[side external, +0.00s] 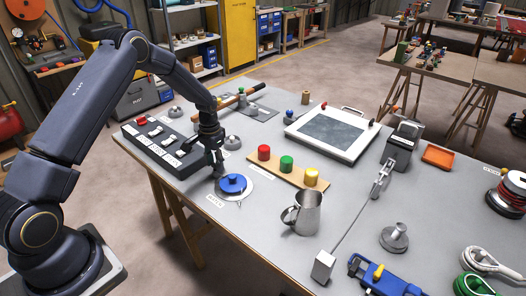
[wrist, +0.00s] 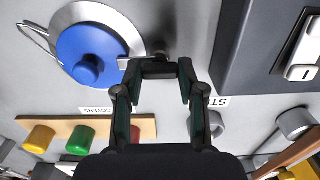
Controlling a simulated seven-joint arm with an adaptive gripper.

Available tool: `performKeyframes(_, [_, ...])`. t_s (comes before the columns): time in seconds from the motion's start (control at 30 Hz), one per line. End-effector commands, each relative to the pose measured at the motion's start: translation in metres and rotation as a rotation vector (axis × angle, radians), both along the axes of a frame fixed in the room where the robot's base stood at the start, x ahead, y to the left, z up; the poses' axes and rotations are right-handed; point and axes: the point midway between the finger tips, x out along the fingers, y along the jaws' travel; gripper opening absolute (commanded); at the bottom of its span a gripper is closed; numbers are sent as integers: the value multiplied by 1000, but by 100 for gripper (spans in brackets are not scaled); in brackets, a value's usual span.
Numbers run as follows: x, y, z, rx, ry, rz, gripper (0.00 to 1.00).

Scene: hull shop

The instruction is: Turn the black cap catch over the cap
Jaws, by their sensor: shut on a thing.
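The blue cap (side external: 232,184) with a raised knob sits on a round metal plate (side external: 247,192) at the near left of the bench. In the wrist view the cap (wrist: 92,52) lies to the left of my gripper (wrist: 159,69). My gripper (side external: 216,172) is low over the bench at the plate's back-left edge, beside the cap. Its fingertips are together on a small dark piece (wrist: 160,55), which looks like the black cap catch. My fingers hide most of it, so its exact angle cannot be told.
A dark switch box (side external: 160,142) stands behind left. A wooden strip with red, green and yellow knobs (side external: 286,164) lies to the right, with a steel jug (side external: 307,212) nearer. A thin wire handle (wrist: 35,38) sticks out from the plate. The near bench edge is close.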

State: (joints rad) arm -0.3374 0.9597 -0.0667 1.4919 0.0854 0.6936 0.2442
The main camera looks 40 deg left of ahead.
Motion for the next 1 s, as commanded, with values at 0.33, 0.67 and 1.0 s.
performKeyframes(0.33, [2, 1, 1, 2, -5, -7, 5])
performKeyframes(0.67, [1, 0, 1, 1, -2, -5, 65])
performKeyframes(1.0, [1, 0, 8, 1, -2, -4, 65])
